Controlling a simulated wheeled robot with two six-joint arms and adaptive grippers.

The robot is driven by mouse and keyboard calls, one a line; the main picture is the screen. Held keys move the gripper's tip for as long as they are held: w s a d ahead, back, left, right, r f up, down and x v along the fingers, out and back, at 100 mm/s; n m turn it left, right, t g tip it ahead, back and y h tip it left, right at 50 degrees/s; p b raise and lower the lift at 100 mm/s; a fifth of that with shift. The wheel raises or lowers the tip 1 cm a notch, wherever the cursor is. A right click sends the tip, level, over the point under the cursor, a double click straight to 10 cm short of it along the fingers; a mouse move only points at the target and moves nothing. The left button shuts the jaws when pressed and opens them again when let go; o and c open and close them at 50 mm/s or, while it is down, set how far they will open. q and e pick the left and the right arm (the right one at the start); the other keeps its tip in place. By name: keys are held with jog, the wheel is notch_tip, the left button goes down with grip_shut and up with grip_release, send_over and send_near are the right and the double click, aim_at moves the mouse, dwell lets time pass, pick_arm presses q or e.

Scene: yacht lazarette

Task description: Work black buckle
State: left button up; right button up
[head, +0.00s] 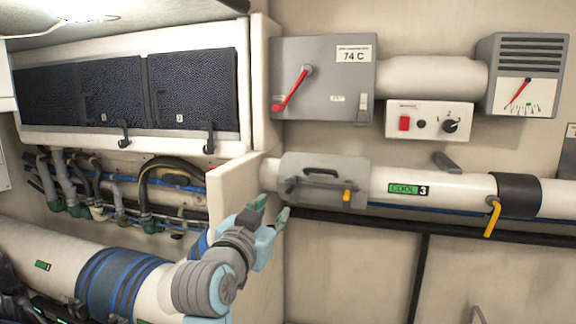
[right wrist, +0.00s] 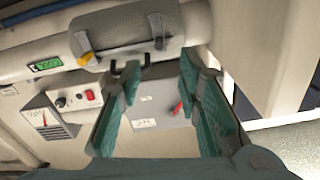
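A grey clamp cover (head: 325,181) wraps the white pipe at right of centre. A small black buckle (head: 289,187) sits at its left front, a black handle (head: 321,171) on its top, and a yellow tab (head: 347,195) on its right. In the right wrist view the cover shows upside down, with the black buckle (right wrist: 157,28) at its right end. My right gripper (head: 273,211) is open and empty, below and left of the cover; the gap to the buckle is hard to judge. Its open fingers also show in the right wrist view (right wrist: 160,64). My left gripper is not visible.
A beige panel edge (head: 232,190) stands beside my right gripper. Above the pipe are a grey switch box (head: 322,80) with a red lever and a small control panel (head: 429,121). Black hooks (head: 209,138) hang under the left locker. A yellow-handled valve (head: 492,217) is farther right.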

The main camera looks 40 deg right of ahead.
aim_at(287, 194)
jog(key=x, duration=1.2)
jog(key=shift+s+p, duration=0.15)
jog(key=shift+p, duration=0.15)
jog(key=shift+s+a+r, duration=0.1)
jog(key=shift+s+a, duration=0.05)
grip_shut()
